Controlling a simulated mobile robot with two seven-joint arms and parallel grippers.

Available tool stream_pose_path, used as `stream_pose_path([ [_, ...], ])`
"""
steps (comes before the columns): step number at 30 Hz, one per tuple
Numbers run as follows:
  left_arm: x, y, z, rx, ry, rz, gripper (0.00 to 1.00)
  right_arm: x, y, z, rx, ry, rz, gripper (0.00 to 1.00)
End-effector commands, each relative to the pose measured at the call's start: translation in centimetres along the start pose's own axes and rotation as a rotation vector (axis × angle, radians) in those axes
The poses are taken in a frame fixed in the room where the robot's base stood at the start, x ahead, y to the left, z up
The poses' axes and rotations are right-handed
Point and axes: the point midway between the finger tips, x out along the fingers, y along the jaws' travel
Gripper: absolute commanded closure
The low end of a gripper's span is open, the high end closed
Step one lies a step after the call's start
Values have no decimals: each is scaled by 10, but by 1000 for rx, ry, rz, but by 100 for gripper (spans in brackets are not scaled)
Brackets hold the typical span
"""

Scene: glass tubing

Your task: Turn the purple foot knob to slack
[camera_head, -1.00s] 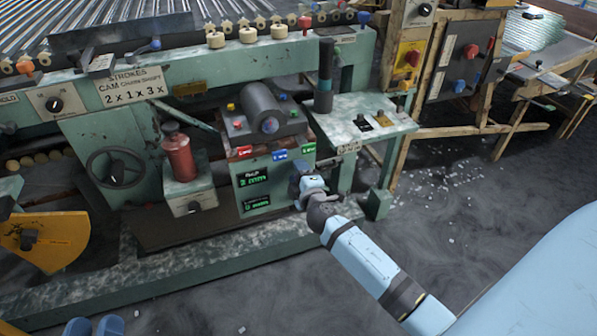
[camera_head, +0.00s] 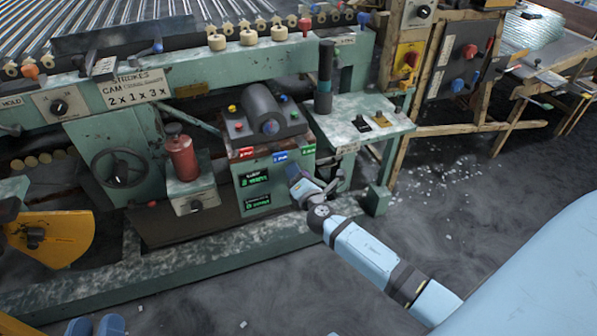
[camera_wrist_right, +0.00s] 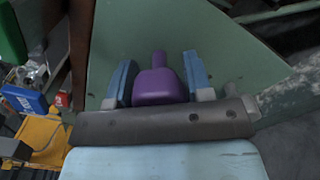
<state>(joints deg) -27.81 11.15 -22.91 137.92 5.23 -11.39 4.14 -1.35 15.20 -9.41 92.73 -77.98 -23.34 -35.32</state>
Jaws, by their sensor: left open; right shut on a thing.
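The purple foot knob (camera_wrist_right: 160,88) shows in the right wrist view on a flat green panel (camera_wrist_right: 215,45), its narrow end pointing up. My right gripper (camera_wrist_right: 160,78) has one blue finger on each side of the knob and is shut on it. In the head view my right gripper (camera_head: 300,180) is at the lower right of the green control box (camera_head: 228,195) and hides the knob. My left gripper (camera_head: 95,327) shows only its blue fingertips at the bottom left edge, apart and empty.
A red canister (camera_head: 182,158) and a handwheel (camera_head: 118,168) are left of the control box. A green side table (camera_head: 350,112) stands to its right. A yellow part (camera_head: 62,238) is at far left. Floor in front is open, with scattered bits at right.

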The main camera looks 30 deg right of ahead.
Motion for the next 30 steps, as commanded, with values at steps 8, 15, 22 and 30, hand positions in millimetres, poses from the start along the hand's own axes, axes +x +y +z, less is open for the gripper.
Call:
stream_pose_path([
  [8,-1,-7,15,9,-72,-28,57,-1,-1,0,-146,2,-1,77],
  [15,-4,-10,19,5,-97,-44,57,-1,-2,-1,-198,2,-1,77],
  [22,-4,-9,22,5,-102,-44,57,-1,-2,-1,-206,2,-1,77],
  [30,-4,-10,21,13,-100,-37,57,-1,-2,-1,-205,2,-1,42],
])
